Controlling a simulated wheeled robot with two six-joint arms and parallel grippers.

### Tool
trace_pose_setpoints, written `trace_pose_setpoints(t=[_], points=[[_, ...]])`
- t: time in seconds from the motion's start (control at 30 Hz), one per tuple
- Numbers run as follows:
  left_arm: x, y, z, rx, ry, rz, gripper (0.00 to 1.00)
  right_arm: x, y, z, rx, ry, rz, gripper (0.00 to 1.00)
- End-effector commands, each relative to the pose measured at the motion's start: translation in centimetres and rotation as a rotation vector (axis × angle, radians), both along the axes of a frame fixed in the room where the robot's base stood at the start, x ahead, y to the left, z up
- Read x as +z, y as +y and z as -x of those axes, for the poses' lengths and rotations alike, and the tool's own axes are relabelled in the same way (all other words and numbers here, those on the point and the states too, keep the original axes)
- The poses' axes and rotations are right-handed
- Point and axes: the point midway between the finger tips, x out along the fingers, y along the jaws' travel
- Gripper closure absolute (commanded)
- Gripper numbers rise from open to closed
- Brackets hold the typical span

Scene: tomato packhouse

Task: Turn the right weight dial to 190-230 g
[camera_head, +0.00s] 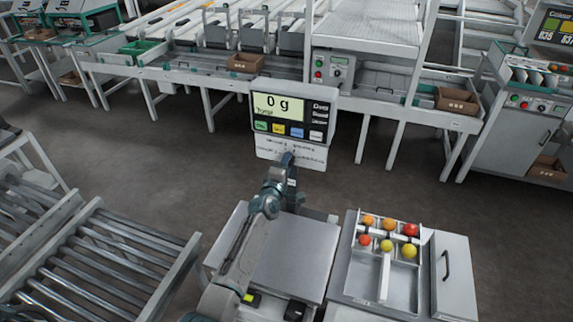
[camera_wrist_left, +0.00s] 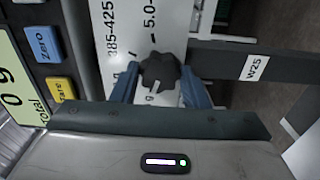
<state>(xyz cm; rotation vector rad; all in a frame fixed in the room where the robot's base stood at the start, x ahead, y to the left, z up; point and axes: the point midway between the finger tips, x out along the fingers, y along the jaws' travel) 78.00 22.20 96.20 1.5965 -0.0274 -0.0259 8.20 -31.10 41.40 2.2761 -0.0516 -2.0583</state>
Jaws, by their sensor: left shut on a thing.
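A grey display unit (camera_head: 293,112) reads 0 g, with a white labelled panel (camera_head: 270,148) below it. My left gripper (camera_head: 289,160) is at the panel's lower edge and hides part of it. In the left wrist view a black lobed dial knob (camera_wrist_left: 160,70) sits on the panel between the blue fingertips of the left gripper (camera_wrist_left: 160,84), which is shut on it. The printed range 385-425 shows beside the knob. The dial's pointer and the range it points at cannot be read. The other dial is not clearly visible. My right gripper is not in view.
A scale platform (camera_head: 292,255) stands below the display, bare on top. A tray (camera_head: 342,275) with several red, orange and yellow tomatoes stands to its right. A roller conveyor (camera_head: 95,265) is at the left. In the wrist view a dark bar marked W25 (camera_wrist_left: 225,62) lies beside the knob.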

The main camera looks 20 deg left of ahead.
Motion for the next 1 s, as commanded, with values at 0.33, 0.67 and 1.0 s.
trace_pose_setpoints(t=[0.33, 0.67, 1.0], points=[[-0.12, -0.02, 0.04, 0.0, 0.003, 0.042, 0.82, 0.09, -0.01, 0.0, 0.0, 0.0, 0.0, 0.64], [-0.13, -0.02, 0.04, -0.001, 0.003, 0.042, 0.5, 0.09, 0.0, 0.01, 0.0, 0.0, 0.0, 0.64], [-0.03, -0.01, 0.06, 0.0, 0.002, 0.041, 0.38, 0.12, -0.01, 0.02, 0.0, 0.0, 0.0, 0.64]])
